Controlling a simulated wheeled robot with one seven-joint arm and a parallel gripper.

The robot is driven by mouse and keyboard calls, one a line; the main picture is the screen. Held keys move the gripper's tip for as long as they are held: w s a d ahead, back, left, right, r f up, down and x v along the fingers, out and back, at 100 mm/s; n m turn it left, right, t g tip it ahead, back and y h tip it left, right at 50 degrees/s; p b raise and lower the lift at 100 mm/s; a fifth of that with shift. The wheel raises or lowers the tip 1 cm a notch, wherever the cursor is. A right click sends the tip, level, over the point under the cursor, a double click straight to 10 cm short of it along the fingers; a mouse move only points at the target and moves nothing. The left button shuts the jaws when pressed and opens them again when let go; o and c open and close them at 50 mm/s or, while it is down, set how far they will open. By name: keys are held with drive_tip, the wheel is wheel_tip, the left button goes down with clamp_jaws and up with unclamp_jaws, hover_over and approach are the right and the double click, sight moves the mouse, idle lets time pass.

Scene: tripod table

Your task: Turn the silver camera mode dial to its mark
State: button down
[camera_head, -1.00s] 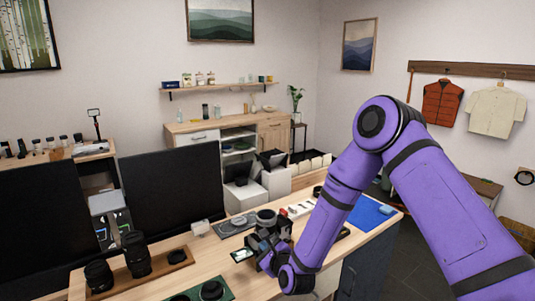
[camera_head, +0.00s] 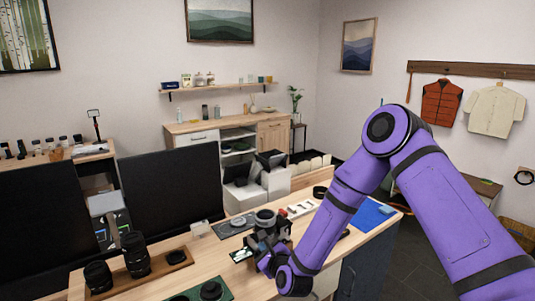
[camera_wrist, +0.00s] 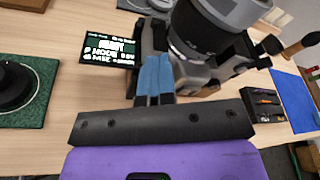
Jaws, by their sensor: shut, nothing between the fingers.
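The camera (camera_head: 283,227) stands on the wooden desk, dark with a lens on it. In the wrist view its large dark lens (camera_wrist: 195,32) with a silvery rim fills the top middle, and grey body parts (camera_wrist: 192,78) show beneath. My gripper (camera_wrist: 155,62) is shut, its blue fingers together and empty, close beside the camera body left of the lens. In the head view my gripper (camera_head: 266,244) is at the camera's near side. I cannot make out the mode dial or its mark; the fingers and lens may hide them.
A small black screen with text (camera_wrist: 108,52) lies left of the fingers. A green mat with a round black part (camera_wrist: 22,88) is farther left. A blue mat (camera_head: 370,215) and a black tray (camera_wrist: 265,105) are right. Lenses (camera_head: 135,255) stand at the desk's left.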

drive_tip(key=shift+s+a+f+y, duration=0.15)
drive_tip(key=shift+s+a, duration=0.05)
drive_tip(key=shift+a, duration=0.3)
drive_tip(key=shift+s+a+f+y, duration=0.15)
drive_tip(key=shift+a, duration=0.35)
drive_tip(key=shift+a+r, duration=0.2)
drive_tip(key=shift+r, duration=0.1)
drive_tip(key=shift+s, duration=0.15)
drive_tip(key=s+d, duration=0.3)
drive_tip(key=s, duration=0.1)
drive_tip(key=shift+s+d+f, duration=0.2)
drive_tip(key=shift+s+d, duration=0.15)
